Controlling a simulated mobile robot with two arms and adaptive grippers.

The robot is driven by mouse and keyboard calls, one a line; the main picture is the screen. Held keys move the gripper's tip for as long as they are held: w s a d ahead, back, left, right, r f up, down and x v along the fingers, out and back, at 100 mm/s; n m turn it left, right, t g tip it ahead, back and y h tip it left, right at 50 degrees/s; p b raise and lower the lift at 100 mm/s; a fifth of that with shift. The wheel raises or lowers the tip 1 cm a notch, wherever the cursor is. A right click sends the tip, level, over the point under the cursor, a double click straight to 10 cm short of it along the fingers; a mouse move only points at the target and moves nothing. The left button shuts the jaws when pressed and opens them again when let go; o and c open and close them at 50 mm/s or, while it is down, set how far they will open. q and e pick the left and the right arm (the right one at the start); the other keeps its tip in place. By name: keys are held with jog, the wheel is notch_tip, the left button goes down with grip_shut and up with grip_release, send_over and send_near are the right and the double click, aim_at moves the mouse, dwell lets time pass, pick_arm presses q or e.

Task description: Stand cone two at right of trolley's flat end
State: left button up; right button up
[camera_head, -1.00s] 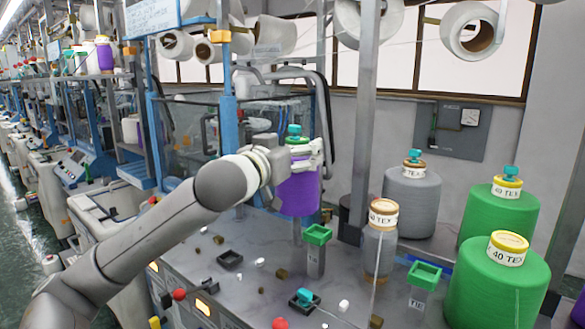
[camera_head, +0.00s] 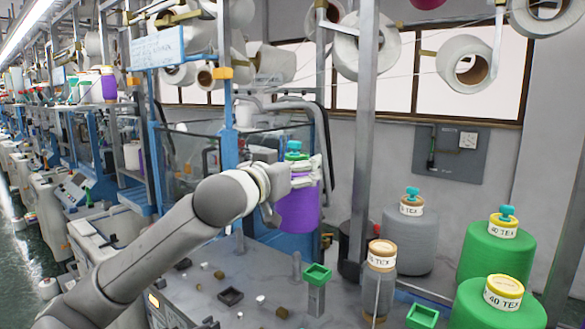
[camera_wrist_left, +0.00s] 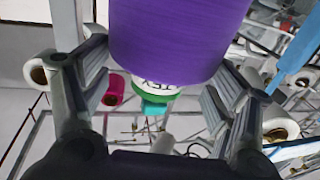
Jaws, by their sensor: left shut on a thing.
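The purple cone (camera_head: 299,212) has a green top with a teal knob. My left gripper (camera_head: 300,172) is shut around its upper part and holds it upright above the grey flat top (camera_head: 255,262). In the left wrist view the purple cone (camera_wrist_left: 180,40) sits between the two fingers of the left gripper (camera_wrist_left: 155,95), its white label partly readable. A bare grey post (camera_head: 296,266) stands below the cone, apart from it. I cannot tell which cone is cone two, or which part is the trolley's flat end. My right gripper is not in view.
A narrow grey cone (camera_head: 380,285), a wide grey cone (camera_head: 407,235) and green cones (camera_head: 494,248) stand at right. A metal upright (camera_head: 364,150) rises right of the held cone.

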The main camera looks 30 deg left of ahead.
pick_arm(q)
notch_tip(320, 180, up, 10)
jog(key=p, duration=0.8)
jog(key=shift+f, duration=0.2)
